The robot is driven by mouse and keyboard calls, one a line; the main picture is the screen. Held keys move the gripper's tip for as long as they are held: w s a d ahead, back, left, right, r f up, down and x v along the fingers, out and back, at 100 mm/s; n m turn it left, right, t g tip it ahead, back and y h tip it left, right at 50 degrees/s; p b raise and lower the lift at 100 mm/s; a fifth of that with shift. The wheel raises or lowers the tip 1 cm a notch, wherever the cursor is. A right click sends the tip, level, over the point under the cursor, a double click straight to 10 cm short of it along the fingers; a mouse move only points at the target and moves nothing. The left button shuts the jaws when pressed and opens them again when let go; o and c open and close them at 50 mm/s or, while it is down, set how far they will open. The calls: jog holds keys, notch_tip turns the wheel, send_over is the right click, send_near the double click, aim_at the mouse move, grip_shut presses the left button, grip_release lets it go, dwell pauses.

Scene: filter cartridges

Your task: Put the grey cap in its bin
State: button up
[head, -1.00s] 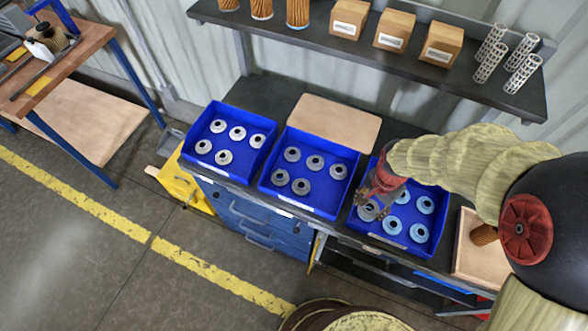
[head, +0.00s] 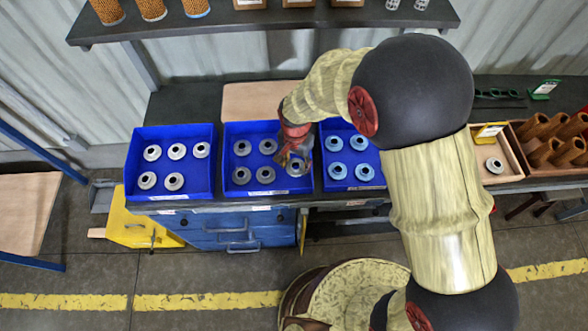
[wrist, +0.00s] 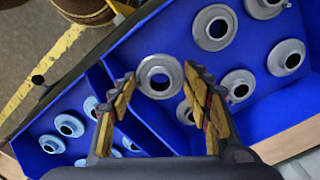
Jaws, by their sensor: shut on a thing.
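My gripper (wrist: 160,88) is shut on a grey cap (wrist: 145,86), a round flanged ring with a central hole, held between the fingertips. In the head view my gripper (head: 294,160) is over the right part of the middle blue bin (head: 268,194). This bin also shows in the wrist view (wrist: 262,118), with several similar grey caps (wrist: 215,27) lying in it. The held cap appears above the bin floor, near the wall beside the right bin; its exact height is unclear. My gripper and arm hide part of the middle bin in the head view.
The left blue bin (head: 170,191) holds several paler grey caps. The right blue bin (head: 350,185) holds several light-blue caps. A wooden tray (head: 512,174) at the right has one cap (head: 494,165) in it. A shelf (head: 270,22) runs above the bench.

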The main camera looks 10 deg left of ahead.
aim_at(296, 166)
jog(key=shift+f+b, duration=0.35)
jog(key=shift+f, duration=1.6)
jog(key=shift+f, duration=0.1)
jog(key=o, duration=0.6)
notch_tip(296, 166, up, 12)
jog(key=shift+r+p, duration=0.15)
jog(key=shift+p, duration=1.05)
jog(key=d+r+t, duration=0.1)
jog(key=d+r, duration=0.7)
jog(key=r, duration=0.3)
jog(key=s+d+r+n+t, duration=0.2)
jog(key=s+d+r, duration=0.5)
jog(key=d+r, duration=0.1)
jog(key=s+d+r+n+t, duration=0.2)
jog(key=s+d+r, duration=0.5)
jog(key=d, duration=0.4)
jog(key=shift+s+r+t, duration=0.2)
jog(key=shift+r+t, duration=0.1)
jog(key=shift+r, duration=0.05)
